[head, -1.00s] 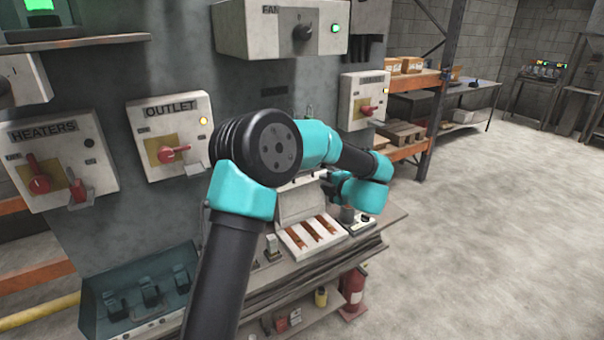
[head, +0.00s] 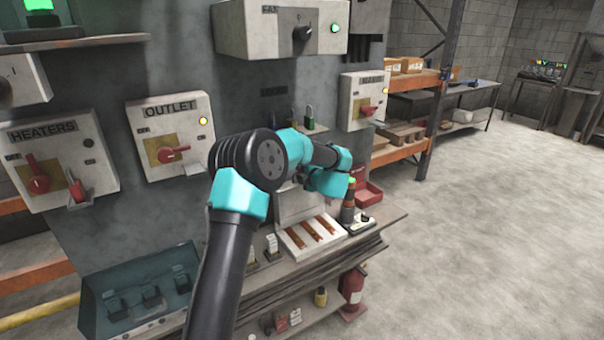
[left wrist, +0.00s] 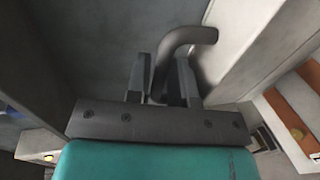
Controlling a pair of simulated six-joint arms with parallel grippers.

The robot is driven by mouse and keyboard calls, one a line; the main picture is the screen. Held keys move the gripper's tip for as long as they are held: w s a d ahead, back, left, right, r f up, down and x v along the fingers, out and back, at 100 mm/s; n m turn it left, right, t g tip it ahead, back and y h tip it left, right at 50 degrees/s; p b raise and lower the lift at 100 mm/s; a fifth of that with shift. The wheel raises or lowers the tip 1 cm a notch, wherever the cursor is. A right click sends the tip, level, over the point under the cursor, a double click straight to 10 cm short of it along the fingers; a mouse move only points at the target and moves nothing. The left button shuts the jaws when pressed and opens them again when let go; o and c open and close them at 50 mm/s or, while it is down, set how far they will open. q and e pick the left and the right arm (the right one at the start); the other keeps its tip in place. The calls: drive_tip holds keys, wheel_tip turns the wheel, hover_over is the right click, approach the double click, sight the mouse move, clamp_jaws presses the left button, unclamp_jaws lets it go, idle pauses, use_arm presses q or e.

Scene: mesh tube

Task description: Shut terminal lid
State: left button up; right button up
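The terminal box (head: 312,237) sits on the bench with copper strips inside. Its pale lid (head: 292,205) stands open at the back. In the left wrist view the lid (left wrist: 262,42) is at upper right, and the strips (left wrist: 298,110) show beyond it. My left gripper (left wrist: 161,72) has its fingers on either side of a bent grey handle (left wrist: 195,36), which runs up to the lid. Whether the fingers press on the handle is not clear. In the head view the left arm's end is over the lid, hiding its upper part; the fingertips are hidden. My right gripper is not in view.
A green-topped device (head: 348,205) stands right of the box, with a red tray (head: 368,194) behind it. Switch boxes, including the OUTLET box (head: 160,112), line the panel. A blue toolbox (head: 95,305) is at lower left. Open floor lies to the right.

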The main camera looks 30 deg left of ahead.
use_arm(q)
clamp_jaws()
drive_tip(key=shift+d, duration=0.15)
idle(0.5)
